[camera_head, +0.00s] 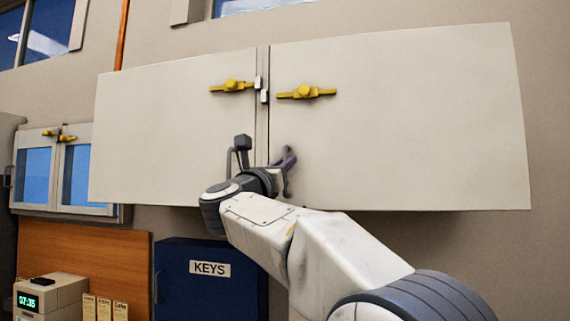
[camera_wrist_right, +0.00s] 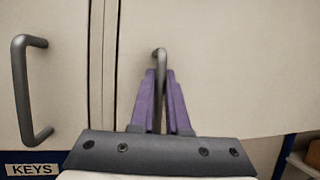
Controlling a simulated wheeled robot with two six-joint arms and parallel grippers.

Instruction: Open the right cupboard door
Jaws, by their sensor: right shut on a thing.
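The right cupboard door (camera_head: 410,130) is a wide pale panel on the wall cupboard. It looks shut or nearly so; a narrow strip shows between it and the left door (camera_head: 165,130). Its grey bar handle (camera_wrist_right: 160,54) is near its inner lower edge. My right gripper (camera_head: 286,162) is at this handle, its purple fingers (camera_wrist_right: 163,90) closed around the bar from both sides in the wrist view. The fingers hide the handle's lower part there. A yellow latch (camera_head: 306,92) lies horizontal on the right door. My left gripper is not in view.
The left door has its own grey handle (camera_wrist_right: 30,90) and yellow latch (camera_head: 232,86). Below are a blue key cabinet (camera_head: 205,290) and a clock box (camera_head: 50,297). A smaller glazed cabinet (camera_head: 60,170) hangs at the left. Bare wall shows to the right.

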